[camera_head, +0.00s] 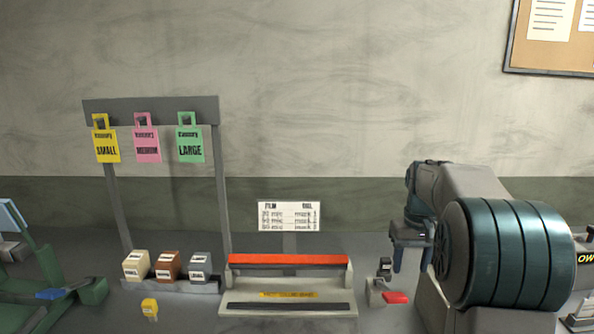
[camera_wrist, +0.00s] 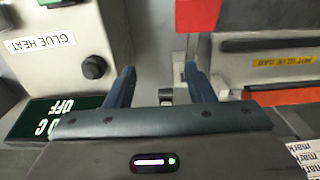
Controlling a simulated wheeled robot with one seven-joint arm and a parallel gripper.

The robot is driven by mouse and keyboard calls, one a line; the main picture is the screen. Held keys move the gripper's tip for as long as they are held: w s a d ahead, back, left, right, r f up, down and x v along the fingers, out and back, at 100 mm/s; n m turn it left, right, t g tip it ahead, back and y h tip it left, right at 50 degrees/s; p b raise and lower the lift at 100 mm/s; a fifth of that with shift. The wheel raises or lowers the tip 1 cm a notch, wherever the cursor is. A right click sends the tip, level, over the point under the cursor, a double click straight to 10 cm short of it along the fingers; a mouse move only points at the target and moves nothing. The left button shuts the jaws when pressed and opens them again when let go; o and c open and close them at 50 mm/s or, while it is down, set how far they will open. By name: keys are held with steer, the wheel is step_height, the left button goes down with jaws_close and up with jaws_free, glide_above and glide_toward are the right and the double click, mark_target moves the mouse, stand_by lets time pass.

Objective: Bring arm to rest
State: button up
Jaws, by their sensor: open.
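My arm (camera_head: 512,250) shows at the right of the head view, folded, with its large ribbed dark teal part nearest the camera. My gripper (camera_head: 411,266) points down at the end of it, to the right of the red-topped machine. In the wrist view the two dark blue fingers of my gripper (camera_wrist: 160,76) stand well apart. Nothing is held between them. A small grey and black fixture (camera_wrist: 166,95) shows below, in the gap between the fingers; I cannot tell its distance.
The machine with a red bar (camera_head: 289,259) stands at centre. A rack (camera_head: 113,210) with hanging tags is left, above several small labelled blocks (camera_head: 168,268). A red block (camera_head: 396,298) lies near my gripper. A GLUE HEAT box (camera_wrist: 62,45) shows in the wrist view.

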steer(key=s+a+f+t, duration=0.1)
steer(key=s+a, duration=0.4)
steer(key=s, duration=0.7)
steer(key=s+a+f+t, duration=0.2)
steer(key=s+a, duration=0.4)
steer(key=s, duration=0.7)
steer(key=shift+s, duration=0.1)
